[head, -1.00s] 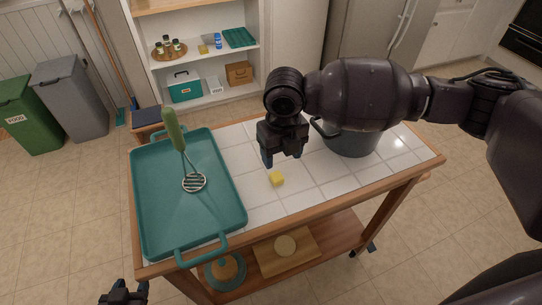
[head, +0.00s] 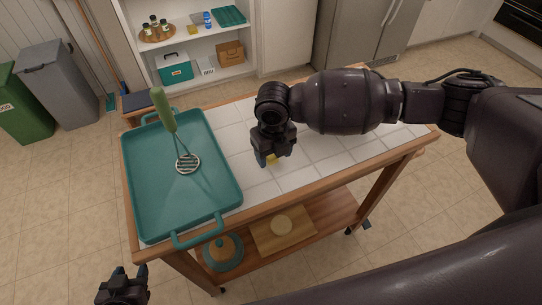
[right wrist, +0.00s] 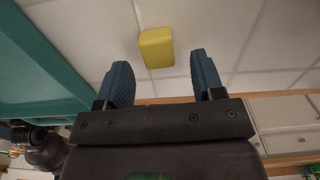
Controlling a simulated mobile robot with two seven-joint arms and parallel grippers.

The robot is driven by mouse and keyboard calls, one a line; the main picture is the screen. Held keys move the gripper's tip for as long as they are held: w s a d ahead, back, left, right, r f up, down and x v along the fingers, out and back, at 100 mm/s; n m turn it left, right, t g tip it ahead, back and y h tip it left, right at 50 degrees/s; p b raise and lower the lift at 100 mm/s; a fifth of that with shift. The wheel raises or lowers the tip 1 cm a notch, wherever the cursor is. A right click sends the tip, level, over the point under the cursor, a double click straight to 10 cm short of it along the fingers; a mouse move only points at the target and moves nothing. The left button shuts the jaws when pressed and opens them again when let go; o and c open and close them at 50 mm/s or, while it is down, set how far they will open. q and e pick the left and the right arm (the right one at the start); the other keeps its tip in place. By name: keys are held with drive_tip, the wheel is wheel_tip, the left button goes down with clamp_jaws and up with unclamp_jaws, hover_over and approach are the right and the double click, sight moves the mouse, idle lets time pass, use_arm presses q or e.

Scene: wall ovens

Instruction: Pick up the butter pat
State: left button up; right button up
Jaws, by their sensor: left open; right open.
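The butter pat is a small yellow block on the white tiled top of the cart. In the head view only a bit of the butter pat (head: 272,159) shows under my right gripper (head: 275,156). In the right wrist view the whole butter pat (right wrist: 156,47) lies beyond and between the blue fingertips of my right gripper (right wrist: 160,65), which are open and empty. I cannot tell the exact height of the fingers above the tiles. My left gripper (head: 130,270) is open and empty at the bottom left, off the cart's near corner.
A teal tray (head: 228,185) covers the left of the cart top, with a green-handled masher (head: 180,150) in it. The wooden lower shelf (head: 320,215) holds a board (head: 265,238) and a teal-rimmed dish (head: 210,262). Tiles right of the butter pat are clear.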

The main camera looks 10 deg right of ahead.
drive_tip(key=shift+f, duration=0.75)
drive_tip(key=c, duration=1)
